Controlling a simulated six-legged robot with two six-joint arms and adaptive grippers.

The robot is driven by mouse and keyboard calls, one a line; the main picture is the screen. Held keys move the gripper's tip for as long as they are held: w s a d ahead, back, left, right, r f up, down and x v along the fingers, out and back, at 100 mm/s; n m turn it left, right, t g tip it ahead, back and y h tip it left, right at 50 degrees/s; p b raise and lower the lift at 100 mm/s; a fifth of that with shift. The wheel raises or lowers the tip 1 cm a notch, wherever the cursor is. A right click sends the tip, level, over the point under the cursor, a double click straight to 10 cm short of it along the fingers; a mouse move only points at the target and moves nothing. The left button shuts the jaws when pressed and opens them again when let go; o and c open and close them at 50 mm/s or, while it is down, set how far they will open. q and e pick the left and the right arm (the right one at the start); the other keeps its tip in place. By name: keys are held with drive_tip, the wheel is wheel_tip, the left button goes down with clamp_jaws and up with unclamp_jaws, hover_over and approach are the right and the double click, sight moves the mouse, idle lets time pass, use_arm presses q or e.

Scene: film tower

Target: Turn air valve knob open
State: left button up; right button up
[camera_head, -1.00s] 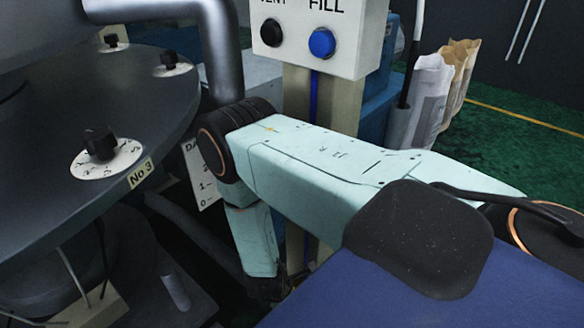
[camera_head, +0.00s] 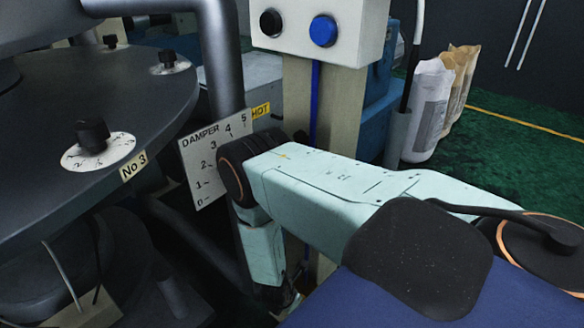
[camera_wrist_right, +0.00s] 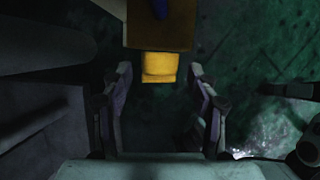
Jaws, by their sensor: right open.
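Black knobs on white dials sit on the dark round deck at left in the head view. The nearest knob (camera_head: 92,136) is by the "No 3" label; two others (camera_head: 167,58) (camera_head: 110,41) are farther back. I cannot tell whether any of these is the air valve knob. My right arm reaches down past the post, its gripper hardly visible in the head view. In the right wrist view my right gripper (camera_wrist_right: 159,88) is open, its fingers apart. A yellow block (camera_wrist_right: 159,67) shows between and beyond the fingertips, apart from them. My left gripper is out of view.
A white panel with a black button (camera_head: 271,23) and a blue button (camera_head: 323,31) stands on a beige post (camera_head: 342,100). A damper scale plate (camera_head: 208,165) is beside my arm. Sacks (camera_head: 430,105) stand on the green floor at right.

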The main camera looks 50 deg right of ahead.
drive_tip(key=shift+d+f, duration=0.15)
drive_tip(key=shift+f, duration=0.15)
drive_tip(key=shift+c, duration=0.6)
drive_tip(key=c, duration=1)
